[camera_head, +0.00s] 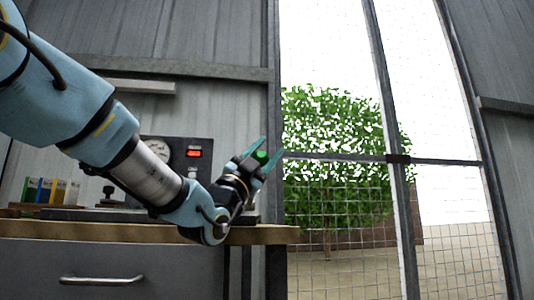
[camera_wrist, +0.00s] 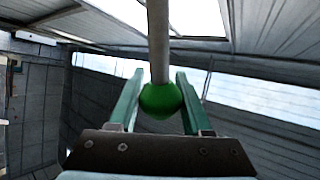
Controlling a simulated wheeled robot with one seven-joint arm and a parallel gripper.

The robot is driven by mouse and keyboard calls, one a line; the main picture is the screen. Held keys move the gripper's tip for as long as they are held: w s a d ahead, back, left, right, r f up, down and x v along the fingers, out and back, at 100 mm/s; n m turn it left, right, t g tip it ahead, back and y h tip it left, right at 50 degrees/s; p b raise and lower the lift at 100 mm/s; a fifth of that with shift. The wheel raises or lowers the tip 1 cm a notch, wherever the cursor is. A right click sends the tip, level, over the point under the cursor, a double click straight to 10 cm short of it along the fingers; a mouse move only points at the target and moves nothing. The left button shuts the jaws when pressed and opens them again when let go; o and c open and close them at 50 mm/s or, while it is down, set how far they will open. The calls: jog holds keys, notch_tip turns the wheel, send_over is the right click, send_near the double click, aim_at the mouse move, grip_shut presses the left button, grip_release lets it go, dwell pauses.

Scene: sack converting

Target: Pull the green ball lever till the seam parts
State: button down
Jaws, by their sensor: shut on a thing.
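The green ball (camera_wrist: 160,100) is the knob on a pale rod (camera_wrist: 158,40), which runs up from it to the top edge of the wrist view. My gripper (camera_wrist: 158,88) has one teal finger on each side of the ball and is shut on it. In the head view my gripper (camera_head: 267,157) is raised above the right end of the bench, with the green ball (camera_head: 262,156) between its fingers. The rod and the seam cannot be made out in the head view.
A wooden bench (camera_head: 110,232) with a grey drawer (camera_head: 100,270) stands below my arm. A dark panel with a gauge (camera_head: 159,151) and a red-lit switch (camera_head: 194,153) is behind my arm. Several small coloured boxes (camera_head: 45,190) stand at left. A mesh gate (camera_head: 350,230) is at right.

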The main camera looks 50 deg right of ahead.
jog(key=shift+s+r+g, duration=0.1)
jog(key=shift+s+g, duration=0.05)
jog(key=shift+g, duration=0.15)
jog(key=c, duration=0.6)
grip_release()
jog(key=shift+a, duration=0.1)
jog(key=shift+o, duration=1.2)
jog(key=p+v, duration=0.1)
jog(key=v, duration=0.2)
jog(key=a+p, duration=0.2)
jog(key=a, duration=1)
jog(key=shift+w, duration=0.2)
